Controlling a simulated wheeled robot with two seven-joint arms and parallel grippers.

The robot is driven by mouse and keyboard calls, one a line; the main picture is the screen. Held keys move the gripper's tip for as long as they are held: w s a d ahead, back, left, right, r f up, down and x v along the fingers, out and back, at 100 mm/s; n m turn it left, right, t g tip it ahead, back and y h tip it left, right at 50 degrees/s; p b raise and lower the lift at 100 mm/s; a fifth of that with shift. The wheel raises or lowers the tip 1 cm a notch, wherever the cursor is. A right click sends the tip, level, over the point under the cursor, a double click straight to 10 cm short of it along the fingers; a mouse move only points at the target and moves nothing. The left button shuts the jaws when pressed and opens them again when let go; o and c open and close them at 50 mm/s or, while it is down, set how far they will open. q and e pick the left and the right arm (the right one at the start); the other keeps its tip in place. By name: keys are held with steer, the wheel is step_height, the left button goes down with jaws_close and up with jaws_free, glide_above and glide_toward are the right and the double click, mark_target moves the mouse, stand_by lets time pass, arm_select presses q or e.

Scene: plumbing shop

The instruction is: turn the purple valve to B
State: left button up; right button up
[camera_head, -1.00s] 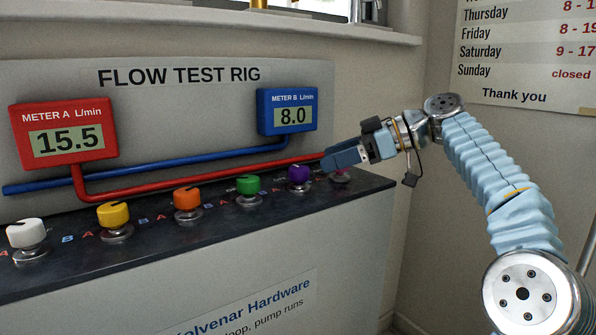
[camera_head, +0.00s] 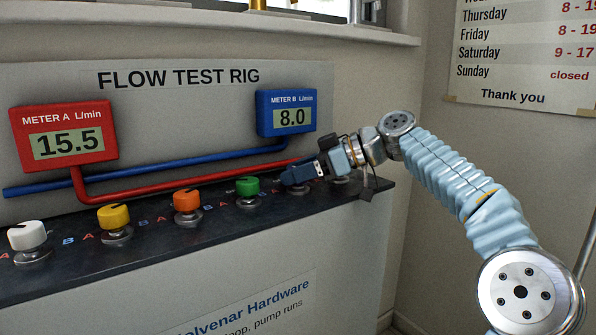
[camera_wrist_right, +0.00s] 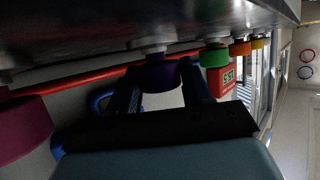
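The purple valve (camera_wrist_right: 162,74) shows in the right wrist view between the two fingers of my right gripper (camera_head: 294,176). One finger is on each side of its knob. The fingers look spread around it, with thin gaps; contact is hard to tell. In the head view the gripper hides the purple valve, so its pointer and its A and B marks cannot be read. Meter A (camera_head: 63,133) reads 15.5 and meter B (camera_head: 287,113) reads 8.0. My left gripper is not in view.
The green valve (camera_head: 247,189), orange valve (camera_head: 188,204), yellow valve (camera_head: 114,220) and white valve (camera_head: 28,238) stand in a row to the left on the dark bench top. A magenta valve (camera_wrist_right: 22,130) stands close on the other side. Red and blue pipes run behind.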

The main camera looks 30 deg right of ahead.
steer(key=c, duration=0.3)
steer(key=shift+f+b, duration=0.15)
steer(key=shift+b, duration=0.45)
steer(key=shift+c, duration=0.2)
steer(key=m+t+h+b, duration=0.2)
steer(key=m+h+b, duration=0.1)
steer(key=b, duration=0.2)
steer(key=shift+a+m+t+b, duration=0.1)
steer(key=shift+m+t+b, duration=0.2)
steer(key=shift+m+t+h, duration=0.5)
steer(key=shift+m+h, duration=0.4)
steer(key=shift+h, duration=0.2)
steer(key=shift+r+m+t+h, duration=0.3)
steer(key=shift+r+m+h, duration=0.1)
steer(key=shift+m+h, duration=0.55)
steer(key=m+h+p, duration=0.3)
steer(key=h+p, duration=0.1)
steer(key=p, duration=0.1)
steer(key=shift+r, duration=0.1)
steer(key=shift+f+m+h+p, duration=0.25)
steer(key=shift+m+h+p, duration=0.6)
